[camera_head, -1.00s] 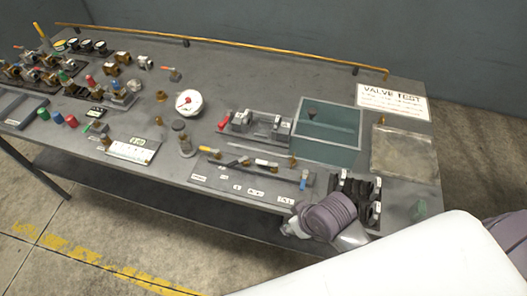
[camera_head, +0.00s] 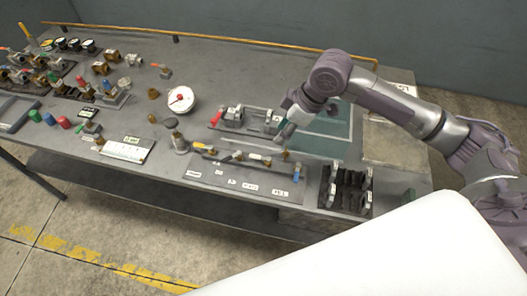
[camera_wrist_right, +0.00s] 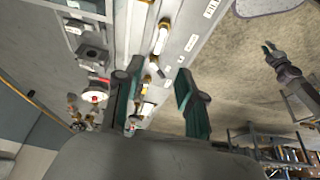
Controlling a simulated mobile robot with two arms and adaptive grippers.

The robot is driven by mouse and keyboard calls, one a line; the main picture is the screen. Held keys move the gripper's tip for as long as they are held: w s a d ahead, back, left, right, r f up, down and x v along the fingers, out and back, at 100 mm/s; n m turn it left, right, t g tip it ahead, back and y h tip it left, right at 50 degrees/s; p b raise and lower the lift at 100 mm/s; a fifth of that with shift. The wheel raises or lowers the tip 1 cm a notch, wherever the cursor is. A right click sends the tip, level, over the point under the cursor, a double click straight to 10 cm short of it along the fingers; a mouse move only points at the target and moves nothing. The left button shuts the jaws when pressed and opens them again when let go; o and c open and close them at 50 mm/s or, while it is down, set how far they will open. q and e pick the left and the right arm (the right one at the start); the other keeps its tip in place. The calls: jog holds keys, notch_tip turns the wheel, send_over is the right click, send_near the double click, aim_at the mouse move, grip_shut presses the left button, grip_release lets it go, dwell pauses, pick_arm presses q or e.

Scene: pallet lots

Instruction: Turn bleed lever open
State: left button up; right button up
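A grey plate with small valves and white labels (camera_head: 225,181) lies along the bench's front edge. The labels are too small to read, so I cannot tell which lever is the bleed lever. A blue-handled lever (camera_head: 297,172) is at its right end, and a yellow-and-white lever (camera_head: 258,158) is near its middle. The plate's strip also shows in the right wrist view (camera_wrist_right: 185,45). My right gripper (camera_head: 284,132) hangs just behind the plate; in the wrist view its fingers (camera_wrist_right: 155,98) are apart, with nothing held. My left gripper (camera_wrist_right: 269,49) shows only there, away from the bench, fingers apart.
A copper rail runs along the back.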

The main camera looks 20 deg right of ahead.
aim_at(261, 157)
jog(key=p+x, duration=0.2)
jog(key=x, duration=1.1)
grip_shut()
